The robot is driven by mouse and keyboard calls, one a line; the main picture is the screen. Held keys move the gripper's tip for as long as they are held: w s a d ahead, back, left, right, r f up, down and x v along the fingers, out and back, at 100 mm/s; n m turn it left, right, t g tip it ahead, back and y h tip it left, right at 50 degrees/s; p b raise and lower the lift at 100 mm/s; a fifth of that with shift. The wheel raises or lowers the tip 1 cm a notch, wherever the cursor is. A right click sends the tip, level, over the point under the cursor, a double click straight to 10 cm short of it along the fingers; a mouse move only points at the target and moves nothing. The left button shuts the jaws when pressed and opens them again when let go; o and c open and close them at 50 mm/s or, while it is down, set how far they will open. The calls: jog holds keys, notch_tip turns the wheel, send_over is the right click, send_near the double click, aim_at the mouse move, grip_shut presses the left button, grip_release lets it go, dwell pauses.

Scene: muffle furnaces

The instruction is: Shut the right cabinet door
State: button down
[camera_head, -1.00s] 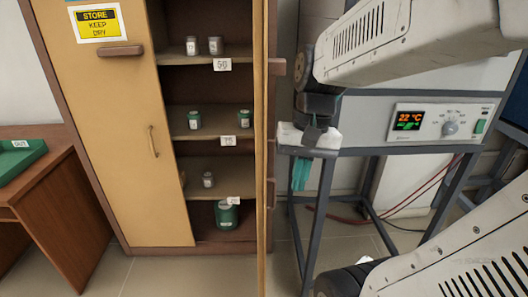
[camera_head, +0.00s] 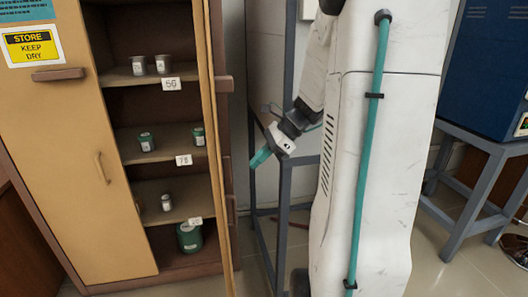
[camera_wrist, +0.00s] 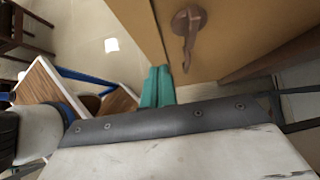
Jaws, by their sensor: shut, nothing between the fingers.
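The right cabinet door (camera_head: 214,150) stands open, seen almost edge-on in the head view, so the shelves behind it are exposed. In the wrist view its tan face (camera_wrist: 235,30) fills the top right, with a dark brown handle (camera_wrist: 187,35) on it. My gripper (camera_head: 261,158) is to the right of the door in the head view, its teal fingers pointing left and down toward it. In the wrist view the fingers (camera_wrist: 157,88) are together and empty, near the door's edge below the handle. I cannot tell whether they touch the door.
The left cabinet door (camera_head: 75,150) is shut and bears a yellow store sign (camera_head: 30,45). Several small jars stand on the shelves, with a larger green jar (camera_head: 189,237) at the bottom. A grey metal stand (camera_head: 285,190) is behind my gripper; a blue furnace (camera_head: 495,70) stands at right.

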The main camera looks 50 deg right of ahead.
aim_at(224, 161)
jog(key=w+a+f, duration=0.3)
jog(key=w+a, duration=0.1)
jog(key=a, duration=0.1)
jog(key=shift+w+a, duration=0.15)
jog(key=shift+a, duration=0.15)
